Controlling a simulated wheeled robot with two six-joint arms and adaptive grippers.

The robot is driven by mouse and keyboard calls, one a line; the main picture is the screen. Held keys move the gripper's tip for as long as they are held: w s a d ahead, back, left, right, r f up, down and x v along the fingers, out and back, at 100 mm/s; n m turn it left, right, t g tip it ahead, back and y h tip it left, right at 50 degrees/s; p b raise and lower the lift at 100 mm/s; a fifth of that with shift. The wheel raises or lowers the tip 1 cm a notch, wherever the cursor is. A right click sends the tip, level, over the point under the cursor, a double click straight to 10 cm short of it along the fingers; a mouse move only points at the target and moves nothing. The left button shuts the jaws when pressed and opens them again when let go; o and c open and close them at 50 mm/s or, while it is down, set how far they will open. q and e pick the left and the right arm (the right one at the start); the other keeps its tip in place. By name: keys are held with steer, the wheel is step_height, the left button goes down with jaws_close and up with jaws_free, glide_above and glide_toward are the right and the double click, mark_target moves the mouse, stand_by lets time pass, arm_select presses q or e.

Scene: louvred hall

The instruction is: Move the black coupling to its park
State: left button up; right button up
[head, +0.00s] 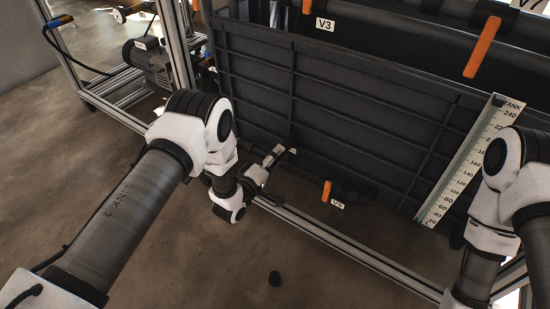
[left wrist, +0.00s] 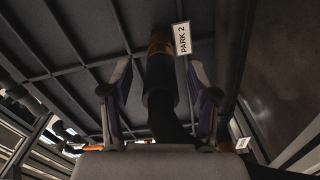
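In the left wrist view the black coupling (left wrist: 161,90) is a dark cylinder below a plate marked PARK 2 (left wrist: 182,38). Its upper end meets a brownish-orange ring (left wrist: 160,46), and a black hose runs down from its lower end. My left gripper (left wrist: 158,76) is open, with one finger on each side of the coupling and a visible gap at both sides. In the head view my left gripper (head: 272,164) is low beside the dark tank wall; I cannot make out the coupling there. My right gripper is out of view; only its arm shows.
The ribbed dark tank (head: 350,110) fills the middle and right. An aluminium rail (head: 340,246) runs along its foot. An orange handle (head: 326,190) hangs by the V5 tag (head: 337,204).

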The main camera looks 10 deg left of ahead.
arm_select(q)
steer(key=p+v, duration=0.4)
steer(key=v, duration=0.3)
stand_by(0.3)
steer(key=shift+s, duration=0.1)
